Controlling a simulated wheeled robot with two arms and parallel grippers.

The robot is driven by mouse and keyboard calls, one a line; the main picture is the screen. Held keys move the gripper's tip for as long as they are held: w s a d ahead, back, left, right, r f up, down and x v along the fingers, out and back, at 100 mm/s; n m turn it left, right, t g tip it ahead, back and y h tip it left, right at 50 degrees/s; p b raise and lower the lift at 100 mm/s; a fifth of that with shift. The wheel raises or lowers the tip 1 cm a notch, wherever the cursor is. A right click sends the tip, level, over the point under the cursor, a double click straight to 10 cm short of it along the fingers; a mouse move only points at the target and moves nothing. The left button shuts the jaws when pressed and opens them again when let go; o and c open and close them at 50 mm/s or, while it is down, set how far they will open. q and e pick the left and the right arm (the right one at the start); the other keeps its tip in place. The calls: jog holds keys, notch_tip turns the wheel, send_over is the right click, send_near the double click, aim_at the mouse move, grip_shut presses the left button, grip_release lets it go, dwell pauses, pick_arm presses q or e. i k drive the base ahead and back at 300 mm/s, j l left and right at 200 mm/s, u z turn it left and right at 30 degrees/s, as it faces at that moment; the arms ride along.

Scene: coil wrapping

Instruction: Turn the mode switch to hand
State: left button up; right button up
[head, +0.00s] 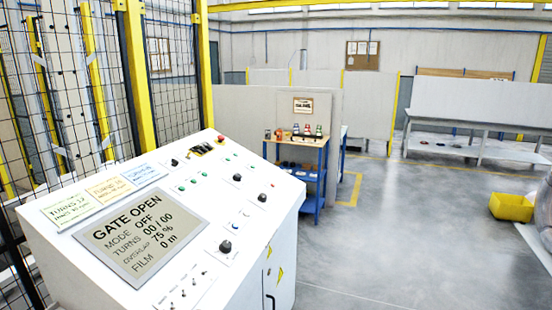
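The white control console (120,285) stands at the left front with a sloped top. Its grey display (142,235) reads GATE OPEN, MODE OFF, TURNS 00 / 00, OVERLAP 75 %, FILM 0 m. Several black knobs sit on the panel: a near one (225,246), a right one (262,197), a middle one (237,177) and a far one (174,162). Their labels are too small to read, so I cannot tell which is the mode switch. Neither of my grippers is in view.
Small toggles (183,292) line the panel's near edge; a red button (220,139) is at its far edge. Mesh fencing (60,100) rises behind the console. A blue-framed cart (310,180) stands beyond. A yellow bin (511,207) is far right. The floor between is clear.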

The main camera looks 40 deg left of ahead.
aim_at(175, 163)
jog(key=i, duration=0.75)
jog(key=i+l+u, duration=0.15)
jog(key=i, duration=1.4)
jog(key=u, duration=0.05)
